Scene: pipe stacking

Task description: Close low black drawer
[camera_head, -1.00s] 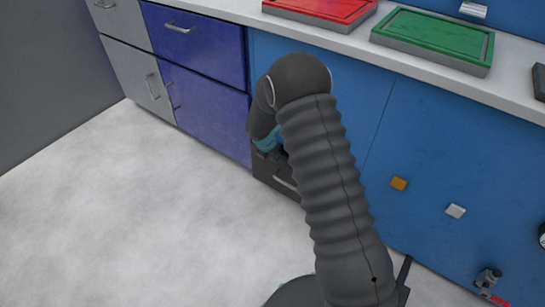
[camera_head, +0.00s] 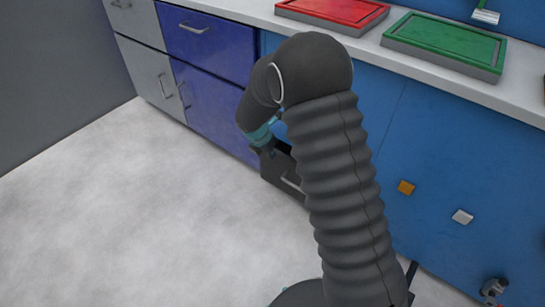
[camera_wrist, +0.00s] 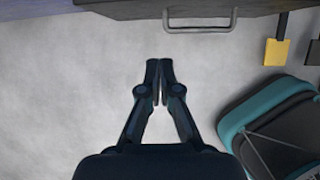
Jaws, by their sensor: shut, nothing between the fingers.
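The low black drawer (camera_head: 272,177) is at the bottom of the blue cabinet, partly hidden behind my arm in the head view. A dark gap shows above its front, so it seems to stand somewhat open; how far I cannot tell. Its metal handle (camera_head: 291,183) is on the front. In the wrist view the drawer's dark edge (camera_wrist: 130,9) runs along the top, with the handle (camera_wrist: 200,28) jutting from it. My gripper (camera_wrist: 160,62) is shut and empty, a little below and left of the handle in that view, apart from it. In the head view its fingers are mostly hidden.
A red tray (camera_head: 332,10) and a green tray (camera_head: 445,40) lie on the white counter (camera_head: 490,95). Orange (camera_head: 405,187) and white (camera_head: 462,217) pieces protrude from the blue front. The floor at left is clear.

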